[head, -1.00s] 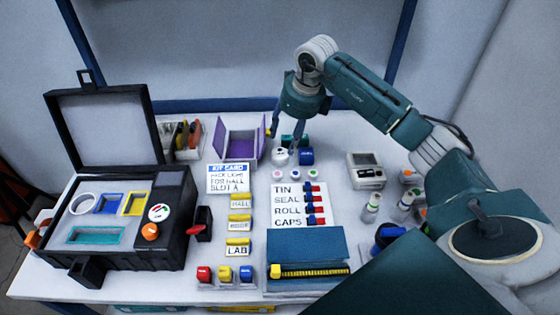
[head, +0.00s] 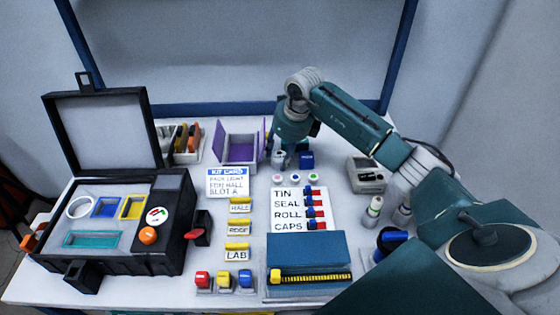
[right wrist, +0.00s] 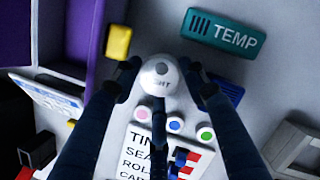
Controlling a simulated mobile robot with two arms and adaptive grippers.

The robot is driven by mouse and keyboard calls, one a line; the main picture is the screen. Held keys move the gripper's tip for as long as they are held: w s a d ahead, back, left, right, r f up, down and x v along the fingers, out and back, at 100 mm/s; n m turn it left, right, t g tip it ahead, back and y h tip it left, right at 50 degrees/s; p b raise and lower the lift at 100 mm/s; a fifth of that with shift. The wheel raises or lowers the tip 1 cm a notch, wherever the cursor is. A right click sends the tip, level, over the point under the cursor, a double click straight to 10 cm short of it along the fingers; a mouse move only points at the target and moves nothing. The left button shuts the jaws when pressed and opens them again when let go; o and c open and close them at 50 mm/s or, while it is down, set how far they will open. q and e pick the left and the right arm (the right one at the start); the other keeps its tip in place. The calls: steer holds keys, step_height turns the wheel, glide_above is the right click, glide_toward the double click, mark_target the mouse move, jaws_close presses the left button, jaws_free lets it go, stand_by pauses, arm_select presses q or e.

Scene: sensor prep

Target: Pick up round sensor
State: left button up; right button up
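The round sensor is a white domed piece with a grey top button and dark lettering ending in "HT". In the right wrist view the sensor (right wrist: 151,84) sits between the dark fingers of my right gripper (right wrist: 160,76), with fingers on its left, right and near sides. The fingers stand apart; whether they touch it is hard to tell. In the head view the sensor (head: 279,160) is on the table under my right gripper (head: 282,152), which partly hides it. My left gripper is not in view.
A teal TEMP block (right wrist: 222,35) lies close behind the sensor. A blue block (head: 307,159) is just right of it, and several coloured buttons (head: 294,178) are in front. A purple open box (head: 238,149) and the black case (head: 115,190) stand to the left.

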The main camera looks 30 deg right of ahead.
steer(key=shift+c, duration=1.3)
